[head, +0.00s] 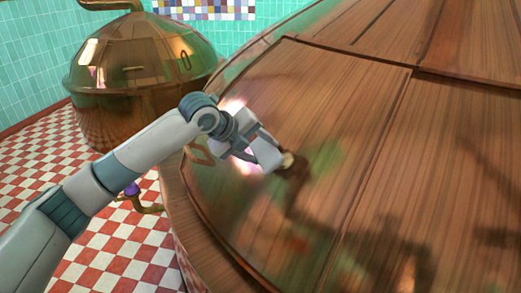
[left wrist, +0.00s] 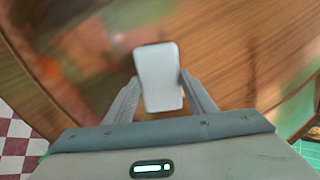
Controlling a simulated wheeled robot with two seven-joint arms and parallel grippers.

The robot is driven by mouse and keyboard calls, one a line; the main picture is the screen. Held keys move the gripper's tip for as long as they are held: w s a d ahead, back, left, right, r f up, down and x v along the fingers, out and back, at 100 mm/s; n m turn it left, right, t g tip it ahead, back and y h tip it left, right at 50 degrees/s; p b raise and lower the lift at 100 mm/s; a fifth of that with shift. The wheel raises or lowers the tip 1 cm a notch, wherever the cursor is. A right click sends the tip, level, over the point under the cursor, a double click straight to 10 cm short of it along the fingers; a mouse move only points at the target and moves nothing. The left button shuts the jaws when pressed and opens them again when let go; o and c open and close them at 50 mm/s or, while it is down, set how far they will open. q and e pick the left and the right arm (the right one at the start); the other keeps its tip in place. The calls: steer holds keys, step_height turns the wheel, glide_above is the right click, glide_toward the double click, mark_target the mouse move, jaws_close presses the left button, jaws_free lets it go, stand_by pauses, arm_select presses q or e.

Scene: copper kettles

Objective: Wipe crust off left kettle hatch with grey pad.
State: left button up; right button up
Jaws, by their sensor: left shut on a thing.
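My left gripper (head: 268,154) reaches in from the left over a large copper-brown kettle surface (head: 330,75) with dark seams. In the left wrist view the left gripper (left wrist: 158,92) is shut on a pale grey pad (left wrist: 157,70), which sticks out past the fingers. The pad is close to the kettle surface; I cannot tell whether it touches. Greenish and reddish patches (head: 325,160) show near the gripper; I cannot tell crust from reflection. A hatch edge is not clear to me. My right gripper is not in view.
A domed copper kettle (head: 140,60) stands at the back left on a red-and-white checkered floor (head: 40,150). A small purple thing (head: 131,188) shows low beside my arm. Teal tiled walls (head: 35,85) lie behind. The kettle surface right of my gripper is clear.

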mark_target(276, 158)
arm_select(q)
steer(key=shift+x, duration=0.95)
stand_by(0.3)
steer(key=shift+s+d+r+p, duration=0.1)
steer(key=shift+s+d+p, duration=0.45)
steer(key=shift+s+d, duration=0.15)
steer(key=shift+s+d+p, duration=0.35)
steer(key=shift+s+d, duration=0.2)
steer(key=shift+s, duration=0.15)
steer(key=shift+s+d+p, duration=0.3)
steer(key=shift+s+d, duration=0.1)
steer(key=shift+s+d+p, duration=0.45)
steer(key=shift+s+d, duration=0.5)
